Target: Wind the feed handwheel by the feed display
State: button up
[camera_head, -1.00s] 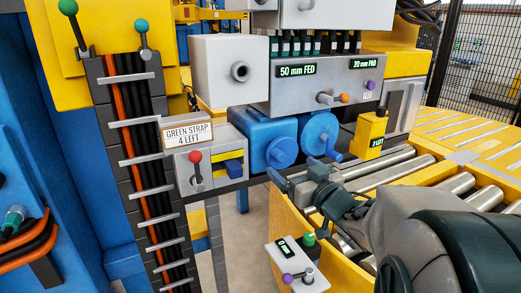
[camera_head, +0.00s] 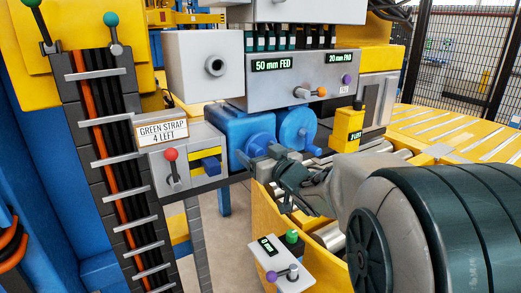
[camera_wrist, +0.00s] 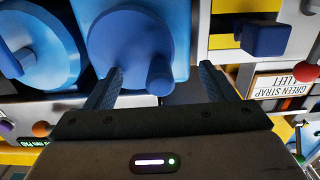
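The feed display (camera_head: 273,65) reads 50 mm FED on the grey housing. Below it are two blue handwheels side by side: a darker one (camera_head: 256,141) at left and a lighter one (camera_head: 298,125) at right. My gripper (camera_head: 262,160) is in front of the darker wheel and hides its lower part. In the upside-down wrist view, the darker wheel (camera_wrist: 128,42) fills the middle, and its knob (camera_wrist: 160,76) shows between my open fingers (camera_wrist: 160,85), with gaps on both sides. The lighter wheel (camera_wrist: 38,48) is outside the fingers, at left.
A grey box with a red-knobbed lever (camera_head: 172,168) stands left, under the GREEN STRAP 4 LEFT sign (camera_head: 163,132). A small 0 mm panel (camera_head: 282,263) with purple and green knobs is below my arm. A yellow block (camera_head: 347,130) and rollers lie right.

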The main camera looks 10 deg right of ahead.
jog(key=c, duration=1.5)
jog(key=shift+f+n+b, duration=0.35)
jog(key=shift+n+b, duration=0.15)
jog(key=shift+b, duration=0.3)
jog(key=n+b, duration=0.2)
jog(key=shift+s+a+f+b, duration=0.1)
jog(key=shift+a+f+b, duration=0.05)
jog(key=shift+f+b, duration=0.2)
jog(key=shift+f+n+b, duration=0.1)
jog(key=shift+n+b, duration=0.75)
jog(key=shift+n, duration=0.05)
jog(key=shift+f+b, duration=0.15)
jog(key=shift+b, duration=0.25)
jog(key=shift+f+n+b, duration=0.3)
jog(key=shift+n+b, duration=0.85)
jog(key=shift+n, duration=0.05)
jog(key=shift+f+n+b, duration=0.25)
jog(key=shift+n+b, duration=0.9)
jog(key=shift+n, duration=0.05)
